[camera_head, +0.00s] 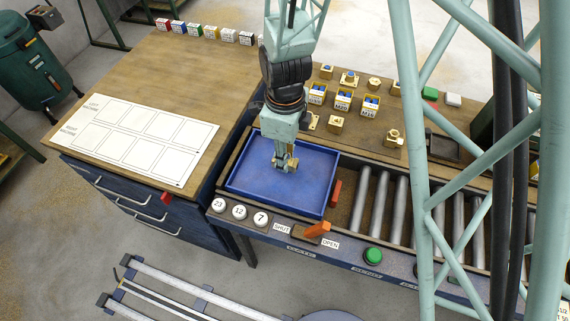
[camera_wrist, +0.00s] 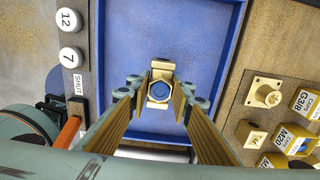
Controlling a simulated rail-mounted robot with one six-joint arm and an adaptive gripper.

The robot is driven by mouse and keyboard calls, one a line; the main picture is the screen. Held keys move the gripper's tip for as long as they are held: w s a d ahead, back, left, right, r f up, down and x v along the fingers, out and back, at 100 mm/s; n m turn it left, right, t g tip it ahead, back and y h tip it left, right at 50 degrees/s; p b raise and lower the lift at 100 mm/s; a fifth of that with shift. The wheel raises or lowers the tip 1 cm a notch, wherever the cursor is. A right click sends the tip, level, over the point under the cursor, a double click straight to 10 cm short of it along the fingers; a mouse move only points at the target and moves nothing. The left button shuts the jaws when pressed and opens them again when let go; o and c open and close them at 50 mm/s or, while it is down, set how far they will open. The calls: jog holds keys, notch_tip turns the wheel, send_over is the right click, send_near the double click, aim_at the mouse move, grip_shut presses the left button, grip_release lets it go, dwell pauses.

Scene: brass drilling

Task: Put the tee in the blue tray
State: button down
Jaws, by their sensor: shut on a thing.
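The blue tray (camera_head: 246,186) lies at the left end of the conveyor, and its floor fills the middle of the wrist view (camera_wrist: 185,35). My gripper (camera_head: 286,163) points down over the tray, right of its middle. In the wrist view my gripper (camera_wrist: 160,100) has its two fingers closed on the sides of the brass tee (camera_wrist: 161,72). The tee shows a round opening with blue in it, facing the camera. In the head view the tee is mostly hidden by the fingers. I cannot tell whether it touches the tray floor. Nothing else lies in the tray.
Rollers (camera_head: 380,205) run right of the tray, past a red gate piece (camera_head: 334,193). An orange lever (camera_head: 317,229) and a green button (camera_head: 373,255) sit in front. Brass fittings (camera_head: 336,124) and yellow boxes (camera_head: 343,99) stand behind. A white panelled sheet (camera_head: 140,138) lies on the left bench.

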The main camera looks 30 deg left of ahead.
jog(key=shift+f, duration=1.65)
jog(key=shift+f+b, duration=0.15)
jog(key=shift+b, duration=0.15)
jog(key=c, duration=2.3)
grip_release()
jog(key=shift+r+p, duration=0.85)
jog(key=shift+r, duration=5.3)
